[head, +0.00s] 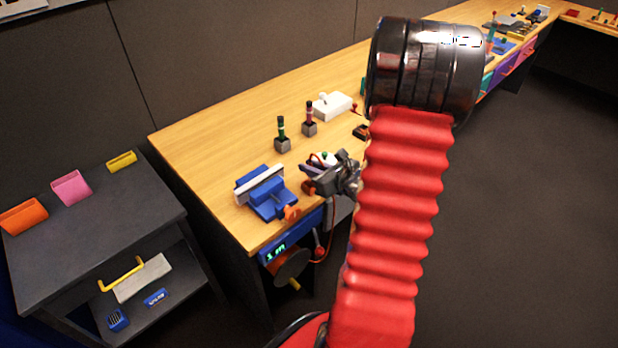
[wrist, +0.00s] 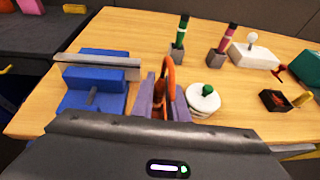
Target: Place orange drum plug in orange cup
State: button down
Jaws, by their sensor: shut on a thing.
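My gripper (head: 312,180) is over the front part of the wooden bench, beside a blue vise. In the wrist view my gripper (wrist: 163,100) is shut on the orange drum plug (wrist: 159,91), which is mostly hidden between the fingers. An orange cord (wrist: 169,70) arches up from it. The orange cup (head: 23,217) lies at the far left on top of the dark cabinet, well away from my gripper. It looks tipped on its side.
The blue vise (head: 265,193) stands left of my gripper, and a round white piece with a green knob (wrist: 203,97) is close on its right. A cable drum (head: 291,264) hangs below the bench edge. Pink (head: 72,187) and yellow (head: 121,161) cups share the cabinet top (head: 110,215).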

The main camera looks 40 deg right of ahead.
jog(key=shift+f, duration=0.1)
jog(key=shift+f, duration=2)
jog(key=shift+f, duration=0.15)
jog(key=c, duration=1.8)
grip_release()
jog(key=shift+f, duration=0.1)
jog(key=shift+o, duration=0.3)
jog(key=shift+s, duration=0.1)
jog(key=shift+d, duration=0.1)
